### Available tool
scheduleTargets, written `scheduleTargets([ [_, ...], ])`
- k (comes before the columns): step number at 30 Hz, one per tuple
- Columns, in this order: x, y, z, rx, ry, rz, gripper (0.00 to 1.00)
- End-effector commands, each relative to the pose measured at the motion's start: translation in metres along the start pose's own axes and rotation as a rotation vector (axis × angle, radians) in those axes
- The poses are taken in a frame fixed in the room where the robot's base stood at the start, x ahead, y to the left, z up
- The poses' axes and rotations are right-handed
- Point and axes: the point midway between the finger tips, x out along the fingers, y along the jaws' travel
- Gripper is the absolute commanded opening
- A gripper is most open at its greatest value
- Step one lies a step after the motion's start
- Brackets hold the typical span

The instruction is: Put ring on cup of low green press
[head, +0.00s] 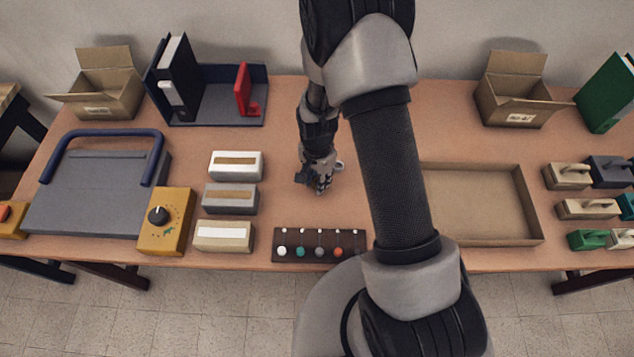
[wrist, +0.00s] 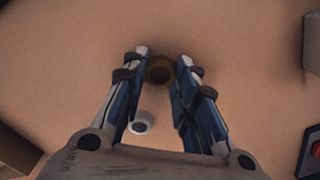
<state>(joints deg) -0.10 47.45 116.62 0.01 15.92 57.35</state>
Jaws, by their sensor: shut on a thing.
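My gripper (head: 320,187) is low over the middle of the table, its fingers pointing down. In the wrist view its fingertips (wrist: 161,70) are closed on the sides of a small brown ring (wrist: 160,69) with a dark centre. I cannot tell whether the ring touches the table. A small white round piece (wrist: 142,122) lies apart from it, near the left finger. A low green press (head: 587,240) stands at the table's right, in the front row of small presses. Its cup is too small to make out.
A shallow cardboard tray (head: 532,206) lies between my arm and the presses. Beige (head: 568,176) and dark blue (head: 611,170) presses stand behind the green one. A dark rack (head: 320,254) with coloured knobs is at the front edge. White and grey blocks (head: 230,198) stand to the left.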

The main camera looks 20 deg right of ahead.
Motion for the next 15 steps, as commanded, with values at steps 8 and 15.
scheduleTargets([
  [8, -0.001, 0.0, 0.0, 0.0, 0.0, 0.0, 0.11],
  [15, -0.018, -0.001, -0.001, 0.0, 0.001, -0.002, 0.11],
])
